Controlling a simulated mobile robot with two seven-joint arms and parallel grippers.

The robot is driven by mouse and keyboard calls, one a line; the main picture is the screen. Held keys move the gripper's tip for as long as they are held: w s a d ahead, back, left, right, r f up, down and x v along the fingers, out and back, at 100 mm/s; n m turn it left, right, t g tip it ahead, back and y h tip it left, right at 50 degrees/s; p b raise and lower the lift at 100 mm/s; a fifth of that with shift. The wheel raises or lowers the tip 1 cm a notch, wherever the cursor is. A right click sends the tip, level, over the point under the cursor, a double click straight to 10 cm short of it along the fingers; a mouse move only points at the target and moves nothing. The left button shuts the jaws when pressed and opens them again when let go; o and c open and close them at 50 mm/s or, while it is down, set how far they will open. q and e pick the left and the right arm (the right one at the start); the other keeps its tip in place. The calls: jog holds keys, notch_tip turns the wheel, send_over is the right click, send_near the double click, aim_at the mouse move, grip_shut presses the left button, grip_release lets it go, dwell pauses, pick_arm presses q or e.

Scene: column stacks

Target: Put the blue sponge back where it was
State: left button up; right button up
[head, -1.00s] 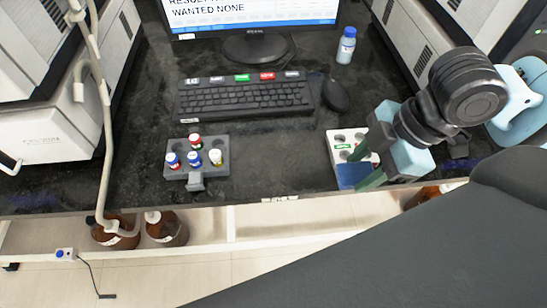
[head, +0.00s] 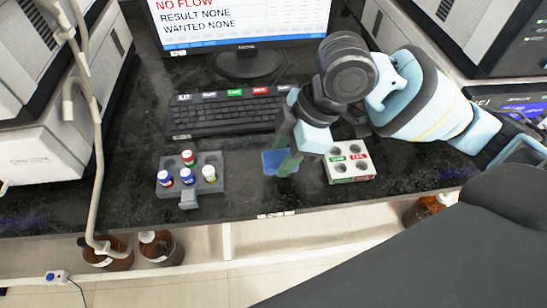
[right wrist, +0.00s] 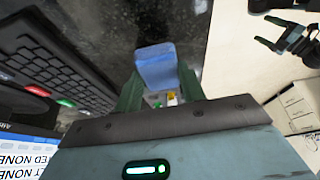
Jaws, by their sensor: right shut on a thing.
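The blue sponge (head: 275,163) is held over the dark bench, between the grey vial rack and the white rack. It also shows in the right wrist view (right wrist: 156,66), between the green fingers. My right gripper (head: 288,157) is shut on it and points down toward the bench. I cannot tell how far the sponge is above the surface. My left gripper is out of the head view; it shows in the right wrist view (right wrist: 271,31) at the upper right, its fingers apart and empty.
The grey rack (head: 199,187) with several capped vials stands on the left. The white rack (head: 360,179), with green and red labels and empty holes, stands on the right. The keyboard (head: 215,117) and monitor (head: 240,20) are behind. The bench's front edge is near.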

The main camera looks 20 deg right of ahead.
aim_at(279, 152)
jog(key=shift+w+a+f, duration=0.1)
jog(key=shift+w+a, duration=0.55)
jog(key=shift+w, duration=0.25)
notch_tip(279, 152, down, 3)
jog(key=shift+f+b, duration=0.15)
jog(key=shift+b, duration=0.4)
jog(key=shift+f, duration=0.2)
jog(key=o, duration=1)
